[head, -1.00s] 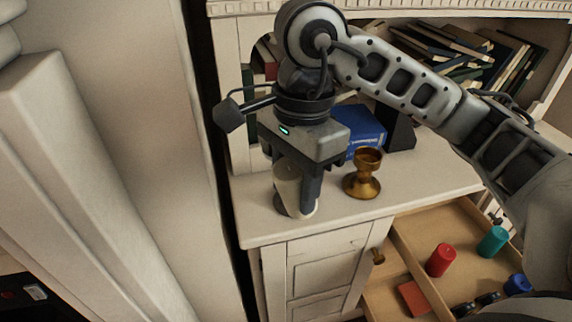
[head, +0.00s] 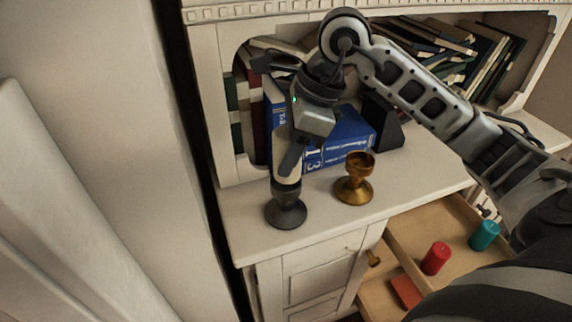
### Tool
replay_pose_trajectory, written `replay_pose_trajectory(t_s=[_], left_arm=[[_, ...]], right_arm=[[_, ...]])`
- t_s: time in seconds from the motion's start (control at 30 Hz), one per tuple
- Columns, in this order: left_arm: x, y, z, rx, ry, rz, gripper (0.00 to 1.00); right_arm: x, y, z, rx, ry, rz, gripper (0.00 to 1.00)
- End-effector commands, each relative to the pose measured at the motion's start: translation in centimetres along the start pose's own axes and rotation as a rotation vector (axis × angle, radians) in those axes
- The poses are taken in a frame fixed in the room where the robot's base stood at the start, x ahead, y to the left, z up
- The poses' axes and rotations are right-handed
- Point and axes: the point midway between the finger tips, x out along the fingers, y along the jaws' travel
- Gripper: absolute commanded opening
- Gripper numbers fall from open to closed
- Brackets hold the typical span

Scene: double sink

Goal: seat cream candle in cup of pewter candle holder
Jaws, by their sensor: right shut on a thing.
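The cream candle (head: 283,168) is upright in the jaws of my right gripper (head: 290,160), which is shut on it. One dark finger crosses the candle's front and right side. The dark pewter candle holder (head: 287,212) stands on the white cabinet top, directly below the candle. The candle's lower end meets the holder's cup (head: 286,188) in the picture. I cannot tell whether it sits inside the cup or just above it. My left gripper is not in view.
A brass candle holder (head: 354,184) stands empty to the right on the cabinet top (head: 250,220). Blue books (head: 345,138) are behind the gripper. An open drawer at lower right holds a red candle (head: 436,258) and a teal candle (head: 484,235).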

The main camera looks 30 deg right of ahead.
Motion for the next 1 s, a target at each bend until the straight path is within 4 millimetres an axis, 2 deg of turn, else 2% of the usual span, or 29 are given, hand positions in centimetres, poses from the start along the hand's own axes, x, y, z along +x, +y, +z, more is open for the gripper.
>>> replay_pose_trajectory(t_s=[0.1, 0.37, 0.57, 0.97, 1.0], left_arm=[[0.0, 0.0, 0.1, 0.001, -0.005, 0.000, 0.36], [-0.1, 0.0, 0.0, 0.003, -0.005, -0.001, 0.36], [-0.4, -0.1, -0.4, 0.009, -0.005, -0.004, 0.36], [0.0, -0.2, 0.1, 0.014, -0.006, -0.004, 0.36], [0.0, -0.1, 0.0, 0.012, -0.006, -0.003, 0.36]], right_arm=[[1.6, -1.4, -0.6, 0.003, -0.001, 0.002, 0.13], [3.4, -3.0, -1.2, 0.002, -0.002, 0.001, 0.13], [5.9, -3.0, -2.2, 0.001, -0.001, 0.002, 0.13], [6.6, -3.1, -2.5, -0.002, -0.002, -0.002, 0.13], [6.6, -3.1, -2.5, -0.001, -0.001, -0.002, 0.45]])
